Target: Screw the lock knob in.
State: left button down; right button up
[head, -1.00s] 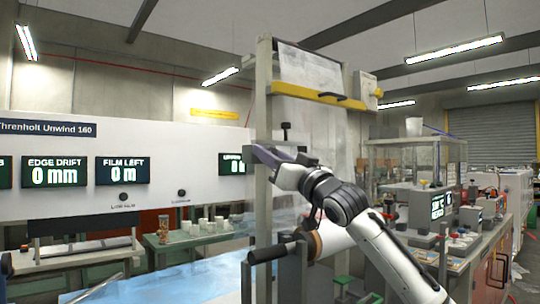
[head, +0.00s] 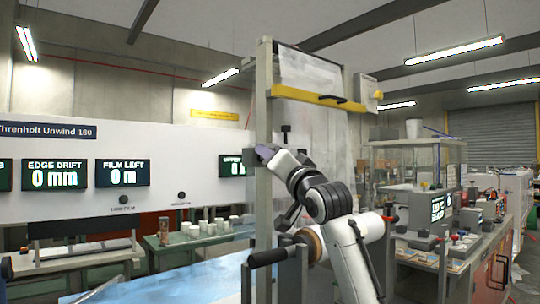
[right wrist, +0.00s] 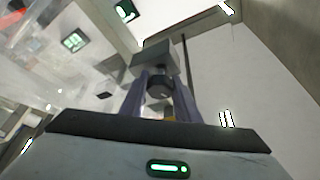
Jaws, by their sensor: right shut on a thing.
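The lock knob (right wrist: 160,86) is a dark round knob in the right wrist view, in front of a grey block (right wrist: 153,59). My right gripper (right wrist: 160,92) is shut on it, one purple-grey finger on each side. In the head view my right gripper (head: 266,152) is at the pale upright post (head: 263,205) of the film frame. The knob's threaded end is hidden, so its depth cannot be told. My left gripper is not in view.
A yellow bar (head: 318,98) crosses the frame above. A panel with displays (head: 57,173) stands left. A cluttered bench (head: 470,248) stands right.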

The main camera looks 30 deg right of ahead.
jog(key=m+g+h+p, duration=0.1)
jog(key=m+p, duration=0.1)
jog(key=m, duration=0.1)
jog(key=shift+a+r, duration=0.1)
jog(key=shift+r, duration=0.05)
jog(key=m+p, duration=0.2)
jog(key=shift+m+g+h, duration=0.4)
pick_arm(q)
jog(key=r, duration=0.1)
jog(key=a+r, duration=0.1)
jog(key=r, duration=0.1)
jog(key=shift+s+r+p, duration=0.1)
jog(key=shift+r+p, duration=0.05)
jog(key=shift+p, duration=0.25)
pick_arm(e)
jog(key=shift+m, duration=0.5)
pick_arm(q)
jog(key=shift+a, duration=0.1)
pick_arm(e)
jog(key=shift+f+g, duration=0.2)
jog(key=shift+g, duration=0.1)
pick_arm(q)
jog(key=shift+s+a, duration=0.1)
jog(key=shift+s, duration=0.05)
pick_arm(e)
jog(key=o, duration=1.1)
jog(key=shift+c, duration=0.2)
jog(key=shift+s, duration=0.1)
